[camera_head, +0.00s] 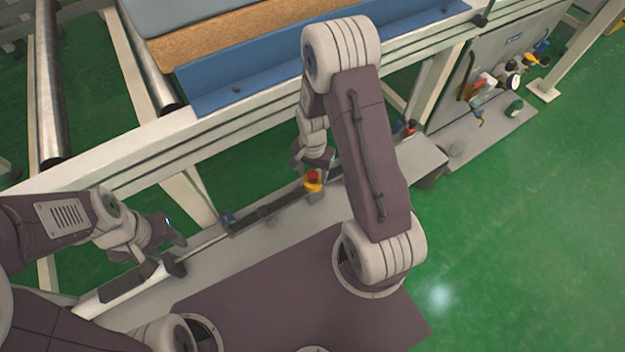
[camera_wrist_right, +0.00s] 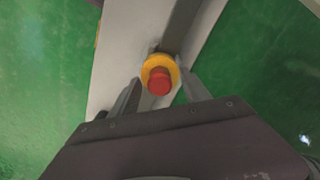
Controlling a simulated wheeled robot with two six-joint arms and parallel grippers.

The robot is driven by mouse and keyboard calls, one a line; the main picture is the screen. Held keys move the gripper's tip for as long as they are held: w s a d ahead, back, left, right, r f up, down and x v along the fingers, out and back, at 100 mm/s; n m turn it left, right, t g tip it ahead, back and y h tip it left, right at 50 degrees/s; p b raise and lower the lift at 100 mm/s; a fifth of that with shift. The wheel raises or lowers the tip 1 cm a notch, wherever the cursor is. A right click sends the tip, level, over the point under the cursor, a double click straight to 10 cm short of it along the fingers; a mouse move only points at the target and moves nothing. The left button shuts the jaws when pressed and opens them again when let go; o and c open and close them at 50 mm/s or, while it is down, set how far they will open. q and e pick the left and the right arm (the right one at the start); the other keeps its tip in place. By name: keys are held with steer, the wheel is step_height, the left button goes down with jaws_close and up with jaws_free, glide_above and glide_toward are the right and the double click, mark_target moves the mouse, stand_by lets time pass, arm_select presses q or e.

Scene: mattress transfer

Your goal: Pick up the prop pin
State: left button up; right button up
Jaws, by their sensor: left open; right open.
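A red knob with a yellow collar (camera_head: 313,181) stands on the grey beam beside my base. I cannot tell for sure whether it is the prop pin. In the right wrist view the red knob (camera_wrist_right: 158,82) shows from above, between the tips of my right gripper (camera_wrist_right: 160,92). The fingers are open, one on each side of it, and I see no clear contact. In the head view my right gripper (camera_head: 314,166) is partly hidden behind its arm, just above the knob. My left gripper (camera_head: 176,240) is open and empty near the beam's left part.
A white frame (camera_head: 120,165) with a blue rail (camera_head: 240,90) and a padded board (camera_head: 215,50) runs across the back. A grey panel with valves and a gauge (camera_head: 512,82) stands at the right. Green floor (camera_head: 530,220) is clear at the right.

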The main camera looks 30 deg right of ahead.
jaws_close()
step_height(320, 180, up, 9)
steer(key=p, duration=0.4)
steer(key=shift+r+p, duration=0.2)
steer(key=shift+p, duration=0.2)
steer(key=shift+r, duration=0.4)
step_height(320, 180, up, 7)
steer(key=p, duration=0.8)
steer(key=shift+r, duration=0.2)
steer(key=shift+w, duration=0.1)
